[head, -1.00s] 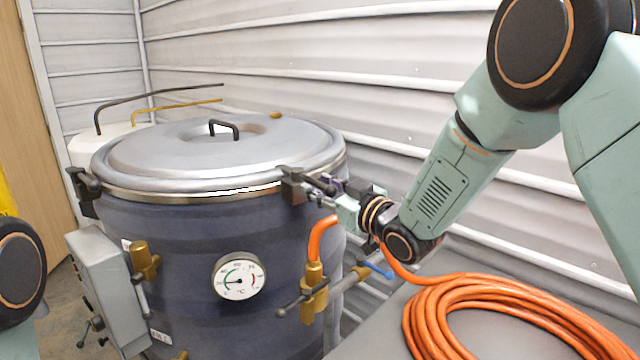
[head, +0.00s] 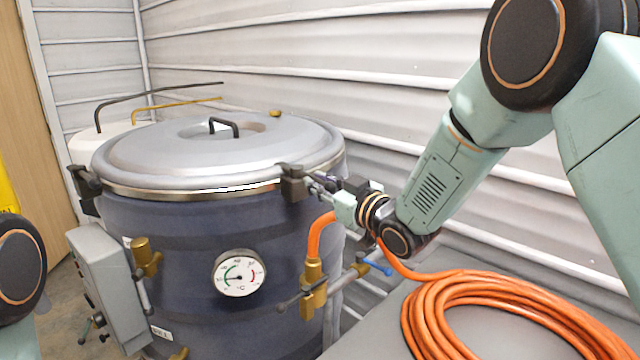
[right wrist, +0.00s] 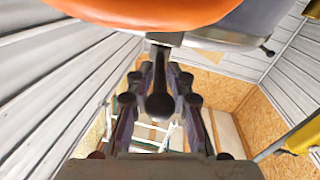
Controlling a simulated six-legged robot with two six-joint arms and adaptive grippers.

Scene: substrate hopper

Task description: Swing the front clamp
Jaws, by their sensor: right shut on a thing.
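The front clamp (head: 293,183) is a dark block on the lid's rim, at the right front of the blue-grey hopper (head: 190,270). My right gripper (head: 324,188) reaches in from the right, close beside the clamp, and is shut on its handle. In the right wrist view the dark, round-ended clamp handle (right wrist: 160,98) lies between the two fingers of the right gripper (right wrist: 158,85). The lid (head: 180,155) sits flat on the hopper. My left gripper is out of view; only a joint of my left arm shows at the left edge.
A second clamp (head: 86,188) is on the lid's left side. An orange hose (head: 318,235) rises from a brass valve (head: 313,285) just below my right gripper. The coiled hose (head: 425,310) lies on a grey surface. The corrugated wall (head: 420,90) is close behind.

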